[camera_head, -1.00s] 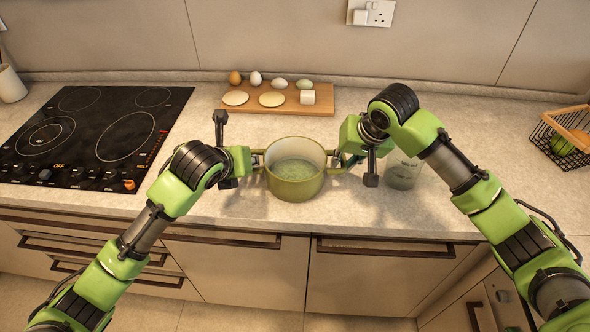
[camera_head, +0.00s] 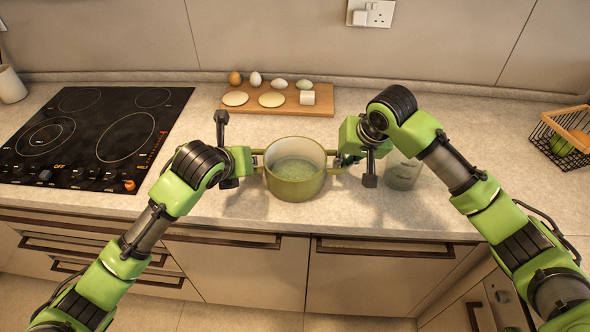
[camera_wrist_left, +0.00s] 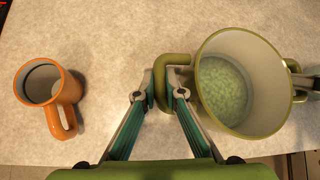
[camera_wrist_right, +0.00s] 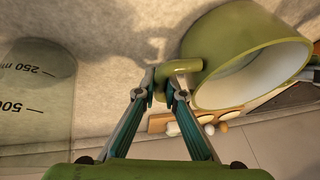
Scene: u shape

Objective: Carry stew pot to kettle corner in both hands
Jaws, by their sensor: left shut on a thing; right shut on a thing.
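The stew pot (camera_head: 294,188) is olive green with a pale inside and pale green contents. It is upright at the middle of the counter in the head view. My left gripper (camera_head: 256,161) is shut on its left handle, which shows between the fingertips in the left wrist view (camera_wrist_left: 173,61). My right gripper (camera_head: 340,161) is shut on the opposite handle, seen in the right wrist view (camera_wrist_right: 182,66). I cannot tell whether the pot's base touches the counter. No kettle shows in any view.
A black hob (camera_head: 90,137) lies at the left. A wooden board (camera_head: 318,109) with eggs and pale discs is behind the pot. A clear measuring beaker (camera_head: 403,176) stands right of my right gripper. An orange mug (camera_wrist_left: 66,92) is near my left gripper. A wire basket (camera_head: 553,142) stands far right.

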